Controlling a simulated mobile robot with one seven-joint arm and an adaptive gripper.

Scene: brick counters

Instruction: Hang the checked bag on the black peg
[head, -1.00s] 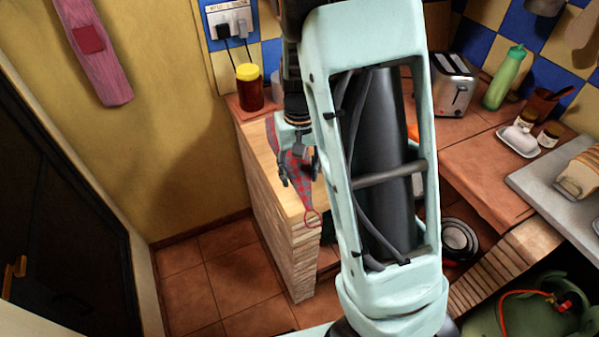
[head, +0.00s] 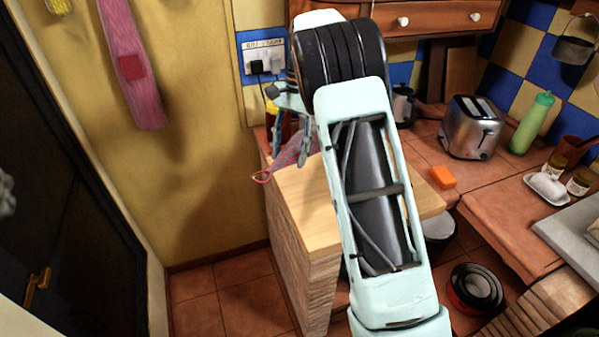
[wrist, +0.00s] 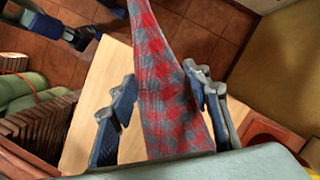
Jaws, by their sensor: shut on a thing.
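The checked bag (head: 298,150), red and grey-blue with a red loop at its end, is held above the wooden counter top (head: 308,205). Its loop end points left, past the counter's left edge. My gripper (head: 291,135) is shut on the bag. In the wrist view the bag (wrist: 172,75) runs between the two fingers of my gripper (wrist: 163,95), its wide part nearest the camera. My arm hides part of the bag in the head view. I cannot make out the black peg in either view.
A pink cloth strip (head: 133,75) hangs on the yellow wall at the upper left. A red jar stands behind my gripper by the socket (head: 262,62). Floor left of the counter is clear.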

